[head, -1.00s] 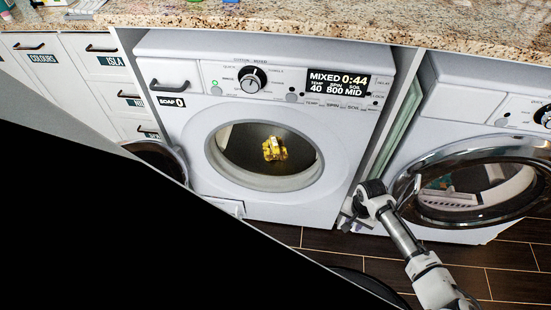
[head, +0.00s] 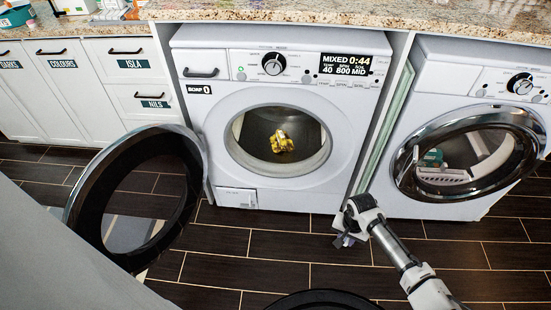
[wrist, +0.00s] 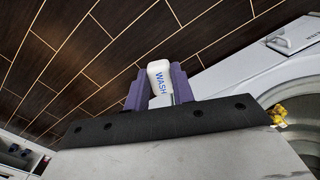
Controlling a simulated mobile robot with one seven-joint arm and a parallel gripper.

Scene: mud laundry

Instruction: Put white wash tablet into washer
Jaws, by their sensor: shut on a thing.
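The white wash tablet (wrist: 158,78), marked WASH in blue, is held between the purple fingers of my gripper (wrist: 159,88) in the wrist view. In the head view my gripper (head: 345,238) is low in front of the machines, right of the washer's opening; the tablet cannot be made out there. The washer (head: 290,118) in the middle has its round door (head: 187,215) swung wide open to the left. A shiny gold-yellow item (head: 282,142) lies in its drum, and it also shows at the right of the wrist view (wrist: 277,114). The washer display reads MIXED 0:44.
A second machine (head: 472,75) stands at the right, with a glass-and-chrome door (head: 470,150) and a pale item visible at it. A granite counter (head: 330,14) runs above. White drawers (head: 138,72) are at the left. The dark tiled floor (head: 270,240) in front is mostly clear.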

